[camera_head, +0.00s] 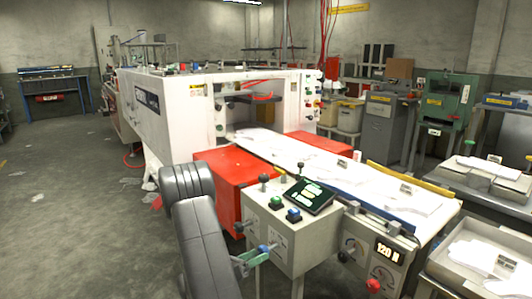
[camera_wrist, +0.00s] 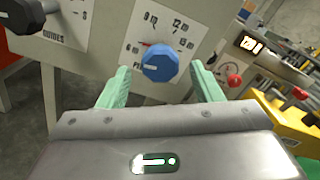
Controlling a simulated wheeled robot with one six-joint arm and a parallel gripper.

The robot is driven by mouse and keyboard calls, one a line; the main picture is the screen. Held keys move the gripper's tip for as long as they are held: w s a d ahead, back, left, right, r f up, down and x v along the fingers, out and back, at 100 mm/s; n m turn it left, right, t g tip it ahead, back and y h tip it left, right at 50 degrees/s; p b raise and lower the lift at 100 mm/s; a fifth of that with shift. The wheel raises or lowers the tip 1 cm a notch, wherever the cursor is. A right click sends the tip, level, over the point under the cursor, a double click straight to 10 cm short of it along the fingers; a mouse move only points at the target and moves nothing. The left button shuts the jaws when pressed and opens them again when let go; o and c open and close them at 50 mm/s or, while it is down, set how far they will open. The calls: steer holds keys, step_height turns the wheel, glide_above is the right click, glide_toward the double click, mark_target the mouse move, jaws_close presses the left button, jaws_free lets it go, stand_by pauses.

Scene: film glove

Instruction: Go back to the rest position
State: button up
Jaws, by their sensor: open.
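My gripper (camera_head: 256,256) is at the front of the grey control box, low in the head view. In the wrist view its two pale green fingers stand open (camera_wrist: 161,68), one on each side of a blue dial knob (camera_wrist: 160,64). There is a visible gap between each finger and the knob. The knob sits on a white plate marked with numbers, its white pointer line lying roughly level toward the left. The knob also shows as a small blue spot in the head view (camera_head: 263,249), partly hidden by the gripper.
The control box (camera_head: 275,245) carries buttons and a tilted screen (camera_head: 308,196). A white machine (camera_head: 175,115) with red guards (camera_head: 222,172) and a long film-covered table (camera_head: 330,170) stands behind. A black handle (camera_wrist: 25,14) is left of the dial. Floor at left is open.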

steer(key=p+v, duration=0.1)
steer(key=v, duration=1)
steer(key=b+x, duration=0.1)
steer(key=x, duration=1.2)
steer(key=shift+w+d+b, duration=0.15)
steer(key=shift+d+b, duration=0.15)
steer(key=shift+w+d+f+b, duration=0.15)
steer(key=shift+f+b, duration=0.1)
steer(key=shift+b, duration=0.3)
steer(key=shift+m+b, duration=0.85)
steer(key=shift+m, duration=0.05)
steer(key=m+b, duration=0.5)
steer(key=b, duration=0.1)
steer(key=shift+b, duration=0.3)
steer(key=v, duration=0.1)
steer(key=p+v, duration=0.1)
steer(key=v, duration=0.2)
steer(key=shift+a+r+p, duration=0.35)
steer(key=shift+a+p, duration=0.05)
steer(key=shift+v, duration=0.75)
steer(key=shift+d+f, duration=0.15)
